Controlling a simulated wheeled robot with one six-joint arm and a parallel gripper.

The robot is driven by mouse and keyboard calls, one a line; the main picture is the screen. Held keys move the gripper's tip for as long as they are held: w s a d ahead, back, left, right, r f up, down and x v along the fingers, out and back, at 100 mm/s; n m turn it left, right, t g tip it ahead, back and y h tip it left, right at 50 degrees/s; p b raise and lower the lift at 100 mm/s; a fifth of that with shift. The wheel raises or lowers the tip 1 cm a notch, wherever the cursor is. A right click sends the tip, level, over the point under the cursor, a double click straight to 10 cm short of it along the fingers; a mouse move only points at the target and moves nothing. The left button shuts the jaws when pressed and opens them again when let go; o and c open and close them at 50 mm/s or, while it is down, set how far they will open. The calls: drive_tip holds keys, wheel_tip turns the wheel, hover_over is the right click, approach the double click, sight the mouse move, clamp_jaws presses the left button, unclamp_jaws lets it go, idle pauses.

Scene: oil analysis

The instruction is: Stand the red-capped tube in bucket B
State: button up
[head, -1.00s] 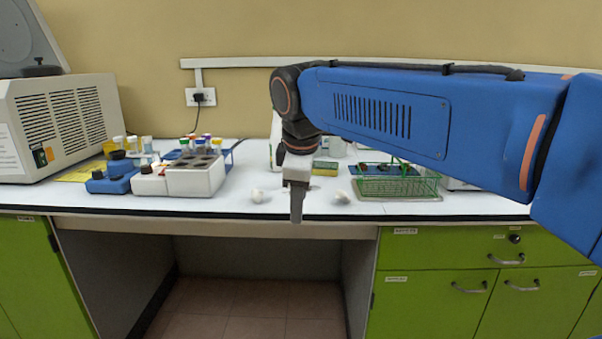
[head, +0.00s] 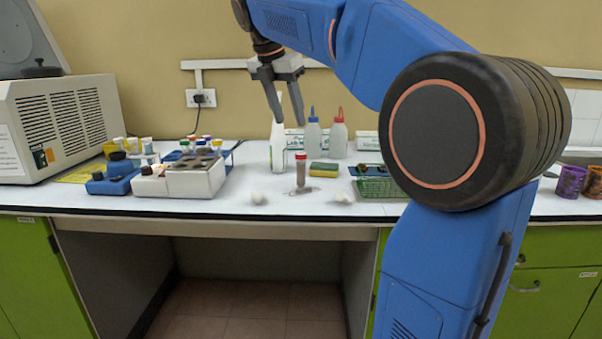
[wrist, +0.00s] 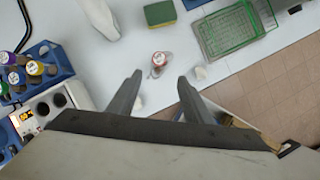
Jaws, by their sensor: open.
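The red-capped tube (head: 301,172) stands upright on the white bench top, with brown contents and a red cap. In the wrist view its red cap (wrist: 160,58) shows just beyond and between my fingertips. My gripper (head: 290,130) is open and empty, high above the bench and over the tube, not touching it. Its two fingers also show spread in the wrist view (wrist: 159,79). I cannot make out which thing is bucket B, as no label is readable.
A white block with dark wells (head: 198,178) and a blue holder (head: 112,184) stand left. A white bottle (head: 278,145), a yellow-green sponge (head: 323,170) and a green wire basket (head: 378,188) surround the tube. Small white lumps lie near the front edge.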

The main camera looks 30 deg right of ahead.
sight(299, 154)
drive_tip(key=x, duration=0.9)
drive_tip(key=shift+w+d+f, duration=0.1)
drive_tip(key=shift+d+f, duration=0.05)
drive_tip(key=shift+f, duration=0.1)
drive_tip(key=shift+x, duration=2.85)
drive_tip(key=shift+w+r, duration=0.1)
drive_tip(key=shift+w, duration=0.1)
clamp_jaws()
wheel_tip(299, 154, up, 10)
